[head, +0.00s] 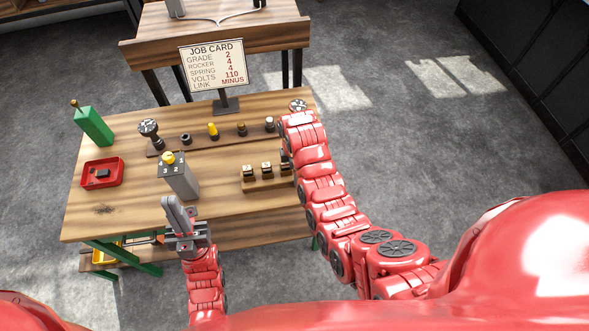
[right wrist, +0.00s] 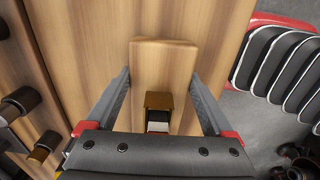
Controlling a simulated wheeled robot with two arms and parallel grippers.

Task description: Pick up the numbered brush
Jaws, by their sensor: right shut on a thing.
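Dark-and-brown brushes stand on a small wooden brush rack (head: 262,184) at the table's right; their numbers are not legible. One brush (right wrist: 158,100) shows in the right wrist view, between my right gripper's fingers (right wrist: 160,75). These fingers flank the rack's end and seem shut on the wood, not visibly touching the brush. In the head view my right arm hides most of that gripper. My left gripper (head: 178,212) is low at the table's front edge, in front of the grey box, with nothing visible in it. Its finger gap is unclear.
A job card (head: 211,66) on a stand reads grade 2, rocker 4, spring 4, volts 110, link minus. A grey box (head: 180,180) with a yellow knob, a red tray (head: 102,173) and a green block (head: 94,127) stand left. A dark rail with several small parts lies behind.

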